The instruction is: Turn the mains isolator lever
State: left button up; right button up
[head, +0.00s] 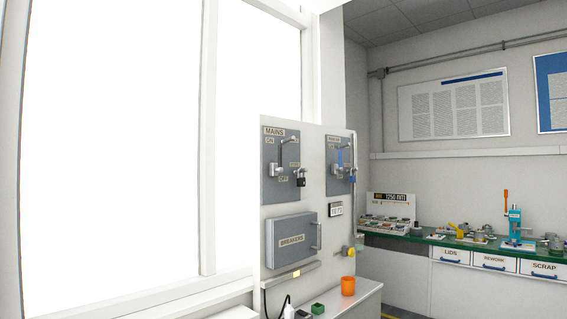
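The mains isolator (268,194) is a grey plate labelled MAINS, with ON and OFF marks, at the upper left of a pale upright cabinet. Its lever (282,152) looks like a slim dark bar standing roughly upright from a metal hub; its exact setting is too small to tell. A black padlock (301,179) hangs at the right of the hub; whether it locks the lever cannot be told. Neither of my grippers is in view, and nothing touches the lever.
Below are a breakers box (291,240), a yellow knob (348,251) and a ledge with an orange cup (348,285). A green-topped bench (440,241) stands back right. Large windows fill the left.

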aim_at(280, 169)
jog(key=i+l+u, duration=0.1)
jog(key=u, duration=0.55)
jog(key=i+l+u, duration=0.3)
jog(key=l+u, duration=0.35)
jog(key=l, duration=0.2)
jog(key=i+l+u, duration=0.15)
jog(key=l+u, duration=0.15)
jog(key=l, duration=0.2)
jog(key=l+u, duration=0.35)
jog(key=i+l, duration=0.05)
jog(key=l, duration=0.1)
